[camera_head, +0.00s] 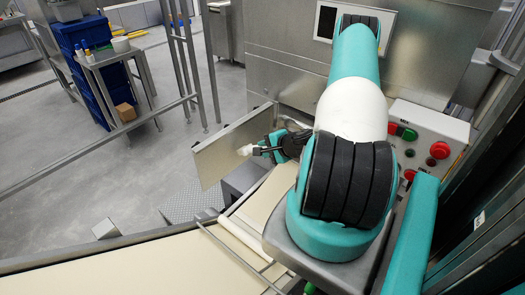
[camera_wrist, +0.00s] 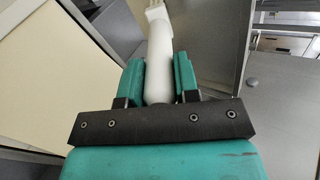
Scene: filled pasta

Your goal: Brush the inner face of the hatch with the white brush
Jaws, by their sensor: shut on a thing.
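The hatch (camera_head: 218,158) is a flat grey metal panel. It stands swung open from the machine front, left of my arm in the head view. My gripper (camera_head: 268,149) is in front of the hatch face turned towards the camera. It is shut on the white brush, whose pale tip (camera_head: 245,150) points left. In the wrist view the white brush handle (camera_wrist: 160,65) stands between the teal fingers of my gripper (camera_wrist: 158,82) and reaches away from them. The bristles are not clear, and I cannot tell whether the brush touches the hatch.
A control box (camera_head: 425,140) with red and green buttons is right of my arm. A cream conveyor belt (camera_head: 110,268) with metal rails runs along the front. A small table (camera_head: 108,57) with bottles and a bowl stands beside blue crates (camera_head: 85,35) at the back left.

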